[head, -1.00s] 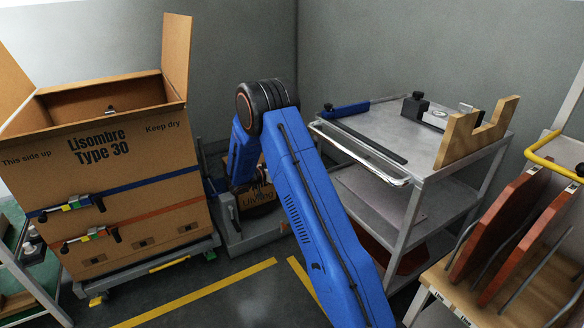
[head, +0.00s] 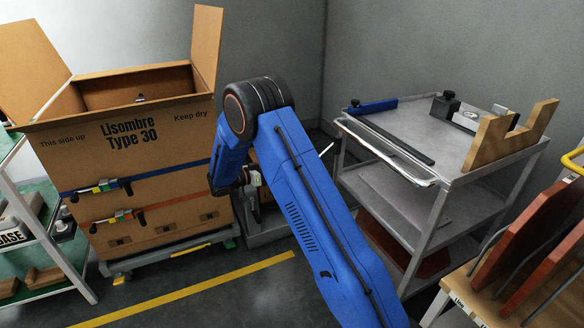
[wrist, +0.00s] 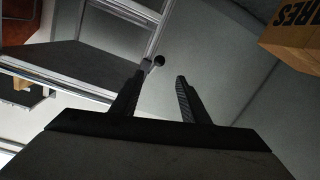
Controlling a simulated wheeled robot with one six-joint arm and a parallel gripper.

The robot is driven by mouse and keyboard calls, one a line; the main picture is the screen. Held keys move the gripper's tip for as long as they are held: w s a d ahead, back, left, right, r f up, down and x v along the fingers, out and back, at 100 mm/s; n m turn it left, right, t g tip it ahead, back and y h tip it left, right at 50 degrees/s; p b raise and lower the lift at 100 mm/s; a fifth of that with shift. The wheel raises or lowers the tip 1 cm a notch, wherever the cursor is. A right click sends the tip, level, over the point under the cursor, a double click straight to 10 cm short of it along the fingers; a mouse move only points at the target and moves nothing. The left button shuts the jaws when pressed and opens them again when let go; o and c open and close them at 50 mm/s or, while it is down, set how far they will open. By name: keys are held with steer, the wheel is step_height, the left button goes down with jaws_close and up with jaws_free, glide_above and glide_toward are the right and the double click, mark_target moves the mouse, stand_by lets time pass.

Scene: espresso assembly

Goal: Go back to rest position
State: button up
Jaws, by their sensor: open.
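My gripper (wrist: 158,95) shows in the wrist view with its two dark fingers apart and nothing between them. A small dark round knob on a pale metal frame lies beyond the fingertips, apart from them as far as I can tell. In the head view my blue arm rises from the bottom and bends down at its black joint. The gripper end is mostly hidden behind the arm there, low between the big cardboard box (head: 150,165) and the metal cart (head: 455,195).
The open box, strapped in blue and orange, stands on a wheeled base at left. The cart bears a wooden bracket (head: 512,135) and a blue-handled bar (head: 372,105). A rack of red-brown boards (head: 535,240) stands at right. Floor with a yellow line (head: 215,285) is clear in front.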

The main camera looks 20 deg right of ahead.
steer(key=shift+a, duration=0.65)
steer(key=shift+s, duration=0.1)
steer(key=s+d+r+n+g+y, duration=0.1)
steer(key=s+d+r+n+y, duration=0.15)
steer(key=s+r, duration=0.4)
steer(key=s+d+r+n+g+y, duration=0.1)
steer(key=s+r+y, duration=0.25)
steer(key=s, duration=0.65)
steer(key=s+d+r+n+g+y, duration=0.1)
steer(key=s+d+r+y, duration=0.1)
steer(key=s+r, duration=0.45)
steer(key=s+a+n+t+y, duration=0.3)
steer(key=s+a+n+y, duration=0.1)
steer(key=s, duration=0.9)
steer(key=s+a+r+n+t+y, duration=0.1)
steer(key=s+a+n+t+y, duration=0.2)
steer(key=s, duration=1.1)
steer(key=shift+a+n+y, duration=1)
steer(key=shift+a+n, duration=0.15)
steer(key=shift+a, duration=0.1)
steer(key=shift+s, duration=0.1)
